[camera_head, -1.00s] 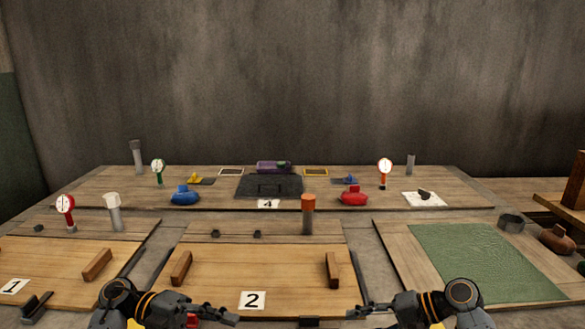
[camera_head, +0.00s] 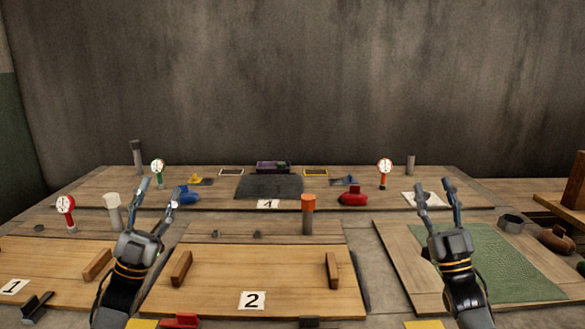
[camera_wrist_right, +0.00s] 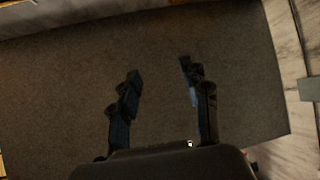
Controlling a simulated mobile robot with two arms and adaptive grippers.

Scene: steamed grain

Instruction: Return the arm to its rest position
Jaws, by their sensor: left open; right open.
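My left gripper (camera_head: 157,193) is raised at the left in the head view, fingers pointing up and apart, with nothing between them. It overlaps the gap between board 1 (camera_head: 50,262) and board 2 (camera_head: 215,290) in the picture. My right gripper (camera_head: 434,193) is raised at the right, fingers up, open and empty, in front of the green mat (camera_head: 500,262) in the picture. In the right wrist view its two dark fingers (camera_wrist_right: 160,88) are spread, with only a plain dark grey-brown surface beyond them.
Wooden blocks (camera_head: 181,268) lie on the boards. An orange-topped post (camera_head: 308,215) stands behind board 2. The back table holds gauges (camera_head: 385,172), a blue item (camera_head: 188,197), a red item (camera_head: 353,197) and a dark mat (camera_head: 268,187). A dark pot (camera_head: 511,223) sits at the right.

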